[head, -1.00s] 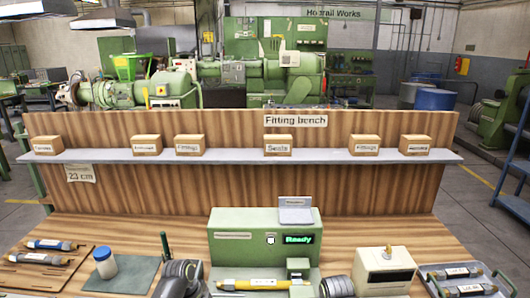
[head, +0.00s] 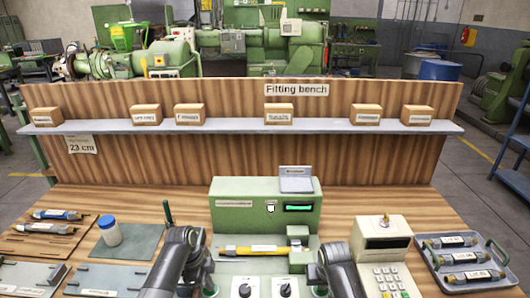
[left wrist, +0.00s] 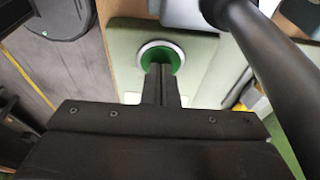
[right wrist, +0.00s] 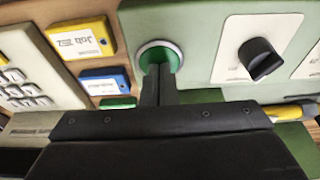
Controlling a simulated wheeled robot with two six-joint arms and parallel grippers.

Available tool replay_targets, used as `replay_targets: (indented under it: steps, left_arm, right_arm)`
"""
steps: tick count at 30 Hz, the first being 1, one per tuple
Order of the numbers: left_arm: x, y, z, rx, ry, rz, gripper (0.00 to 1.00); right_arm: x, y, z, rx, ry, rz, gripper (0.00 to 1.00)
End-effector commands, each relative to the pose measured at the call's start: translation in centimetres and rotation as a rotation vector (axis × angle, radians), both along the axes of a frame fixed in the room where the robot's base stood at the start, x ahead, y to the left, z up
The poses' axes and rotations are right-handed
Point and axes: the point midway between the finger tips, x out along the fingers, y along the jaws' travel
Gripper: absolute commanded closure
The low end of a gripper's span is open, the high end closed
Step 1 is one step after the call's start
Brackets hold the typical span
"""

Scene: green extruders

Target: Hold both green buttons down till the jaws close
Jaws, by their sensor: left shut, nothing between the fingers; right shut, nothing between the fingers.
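The green machine (head: 240,215) stands mid-bench with a lit green bar on its display (head: 298,207). A yellow fitting (head: 258,250) lies across its front, its right end by a green block (head: 298,256). In the left wrist view, a round green button (left wrist: 177,58) in a pale ring sits under the tips of my left gripper (left wrist: 160,70), which is shut and empty. In the right wrist view, another green button (right wrist: 172,55) sits under the tips of my right gripper (right wrist: 153,70), also shut and empty. Fingers hide part of each button; how far they are pressed is unclear.
Two black dials (head: 244,290) (head: 285,289) sit between the buttons. A cream keypad device (head: 384,250) and a grey tray (head: 438,280) of fittings stand to the right. Boxes line the back shelf.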

Motion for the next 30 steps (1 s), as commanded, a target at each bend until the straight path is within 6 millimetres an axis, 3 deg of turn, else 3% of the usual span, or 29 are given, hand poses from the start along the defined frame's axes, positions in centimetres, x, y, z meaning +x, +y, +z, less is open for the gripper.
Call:
replay_targets:
  steps: [17, 30]
  left_arm:
    - [-0.2, 0.1, -0.3, 0.001, 0.008, 0.001, 1.00]
    - [-0.2, 0.1, -0.3, 0.001, 0.008, 0.001, 1.00]
  right_arm:
    - [-0.3, 0.0, -0.2, 0.000, 0.011, -0.001, 1.00]
    - [0.0, 0.0, 4.3, 0.000, 0.001, 0.000, 1.00]
